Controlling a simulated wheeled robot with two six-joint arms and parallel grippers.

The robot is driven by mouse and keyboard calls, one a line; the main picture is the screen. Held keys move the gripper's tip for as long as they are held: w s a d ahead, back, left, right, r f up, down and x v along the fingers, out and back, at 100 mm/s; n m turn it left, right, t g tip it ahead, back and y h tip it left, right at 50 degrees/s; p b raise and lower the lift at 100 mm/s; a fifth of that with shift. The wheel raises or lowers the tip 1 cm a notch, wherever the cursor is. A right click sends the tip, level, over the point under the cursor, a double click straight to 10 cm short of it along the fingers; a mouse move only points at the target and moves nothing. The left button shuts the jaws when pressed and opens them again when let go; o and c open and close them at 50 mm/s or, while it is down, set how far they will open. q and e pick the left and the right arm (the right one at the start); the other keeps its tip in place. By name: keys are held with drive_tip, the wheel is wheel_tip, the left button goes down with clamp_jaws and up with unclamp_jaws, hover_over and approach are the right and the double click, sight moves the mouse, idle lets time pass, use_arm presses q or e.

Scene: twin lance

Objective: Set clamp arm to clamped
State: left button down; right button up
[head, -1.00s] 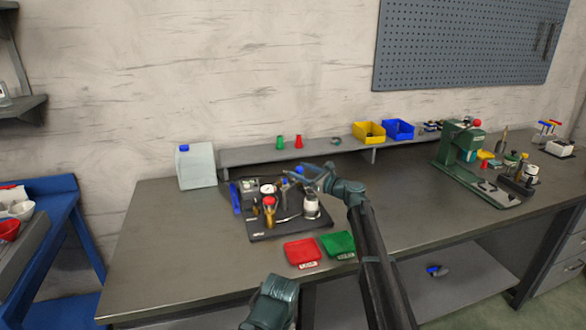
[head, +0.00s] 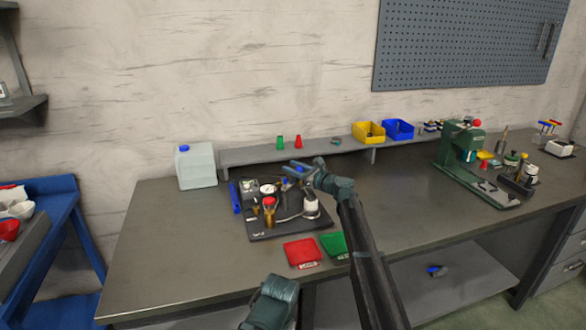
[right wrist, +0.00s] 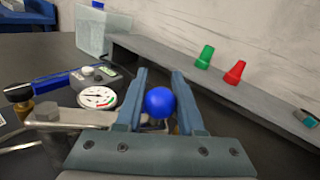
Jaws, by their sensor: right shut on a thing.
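The clamp arm's blue ball knob (right wrist: 160,102) sits between the two fingers of my right gripper (right wrist: 160,88) in the right wrist view. The gripper is shut on it, and the metal clamp parts (right wrist: 75,117) show to the left of the fingers. In the head view my right gripper (head: 296,172) is over the back right of the dark fixture plate (head: 262,233). It partly hides the clamp there, so the arm's exact angle cannot be told.
A dial gauge (right wrist: 97,98) is close left of the fingers. A red tray (head: 302,252) and a green tray (head: 333,243) lie in front. A raised shelf (head: 245,156) runs behind, holding green and red cones.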

clamp_jaws()
idle(0.9)
drive_tip(key=shift+s+d+m+t+h, duration=0.3)
drive_tip(key=shift+d+m+t+h, duration=0.35)
drive_tip(key=shift+m+t+h, duration=0.25)
drive_tip(key=shift+s+d+m+t+h, duration=0.3)
drive_tip(key=shift+d+m+t+h, duration=0.4)
drive_tip(key=shift+h, duration=0.3)
drive_tip(key=o, duration=0.9)
unclamp_jaws()
